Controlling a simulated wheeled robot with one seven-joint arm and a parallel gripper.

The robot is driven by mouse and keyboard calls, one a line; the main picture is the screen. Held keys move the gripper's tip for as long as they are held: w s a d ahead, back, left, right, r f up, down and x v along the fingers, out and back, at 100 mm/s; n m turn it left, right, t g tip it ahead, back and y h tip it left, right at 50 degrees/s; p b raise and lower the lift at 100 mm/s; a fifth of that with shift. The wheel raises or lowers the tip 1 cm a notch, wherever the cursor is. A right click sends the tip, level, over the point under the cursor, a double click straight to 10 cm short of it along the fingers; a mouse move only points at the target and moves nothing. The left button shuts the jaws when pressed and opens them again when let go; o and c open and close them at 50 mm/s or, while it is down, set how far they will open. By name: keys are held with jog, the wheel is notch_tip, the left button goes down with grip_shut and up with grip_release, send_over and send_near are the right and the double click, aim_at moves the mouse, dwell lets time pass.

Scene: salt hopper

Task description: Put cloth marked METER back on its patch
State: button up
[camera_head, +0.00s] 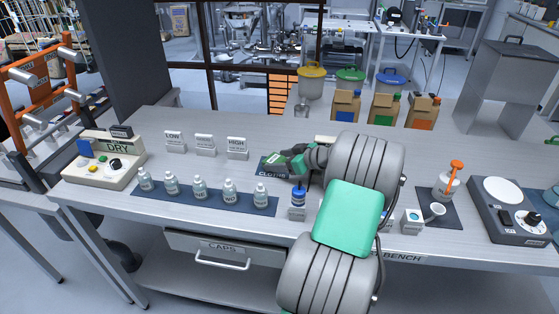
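A dark patch lettered CLOTHS (270,173) lies on the bench in the middle. A small green thing with pale lettering (274,158) is at the patch's back edge, by the tip of my gripper. It may be the METER cloth, but the lettering is too small to read. My gripper (291,160) reaches in from the right, low over the patch. The arm hides the patch's right side. I cannot tell whether the fingers are shut on the green thing or whether it touches the patch.
Several bottles (200,189) stand on a dark mat in front left. Signs (236,149) stand behind them. A blue-capped bottle (298,199) stands close below my gripper. Boxes (384,108) are at the back right. A scale-like device (511,208) is at the right. Bench left of the patch is clear.

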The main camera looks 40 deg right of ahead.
jog(key=o, duration=0.3)
jog(key=shift+r, duration=0.1)
jog(key=shift+s+r, duration=0.15)
jog(key=b+v, duration=0.1)
jog(key=v, duration=1)
jog(key=shift+s+r, duration=0.2)
jog(key=shift+s, duration=0.1)
